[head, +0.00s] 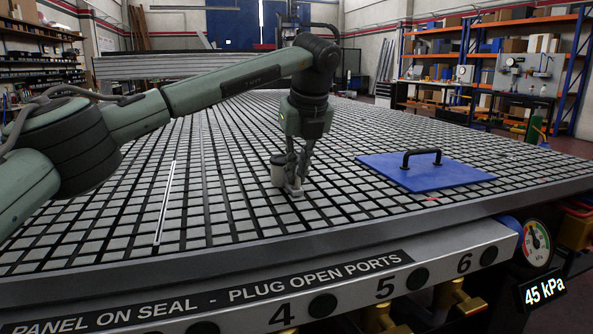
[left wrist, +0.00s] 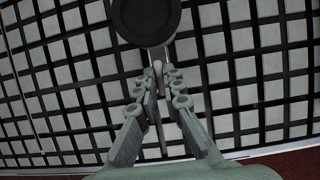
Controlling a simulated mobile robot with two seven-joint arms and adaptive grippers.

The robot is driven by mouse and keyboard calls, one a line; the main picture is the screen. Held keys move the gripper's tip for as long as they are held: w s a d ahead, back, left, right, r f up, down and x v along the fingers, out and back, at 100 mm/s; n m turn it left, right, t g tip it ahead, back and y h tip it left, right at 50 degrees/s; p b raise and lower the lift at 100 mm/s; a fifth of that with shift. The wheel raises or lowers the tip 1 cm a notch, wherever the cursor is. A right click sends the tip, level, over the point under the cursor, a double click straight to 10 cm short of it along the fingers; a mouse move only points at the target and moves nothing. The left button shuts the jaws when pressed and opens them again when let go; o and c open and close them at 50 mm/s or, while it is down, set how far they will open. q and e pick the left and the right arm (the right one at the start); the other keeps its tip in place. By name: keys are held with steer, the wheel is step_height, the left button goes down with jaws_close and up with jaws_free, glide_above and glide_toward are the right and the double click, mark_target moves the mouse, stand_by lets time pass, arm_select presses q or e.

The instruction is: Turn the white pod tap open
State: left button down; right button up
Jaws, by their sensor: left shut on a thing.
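My left gripper (head: 294,182) points down just right of the pod, close to the table. In the left wrist view, its two fingers (left wrist: 160,88) are closed on a thin pale piece, the tap lever (left wrist: 158,75), beside the pod. The fingers hide most of the lever. My right gripper is not in view.
A blue panel (head: 455,176) with a black handle (head: 421,153) lies flat to the right. A thin white strip (head: 165,205) lies to the left. A gauge (head: 535,243) and a 45 kPa display (head: 545,291) are at front right. Numbered ports line the front edge.

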arm_select(q)
steer(key=c, duration=1.9)
jaws_free()
steer(key=v, duration=1.2)
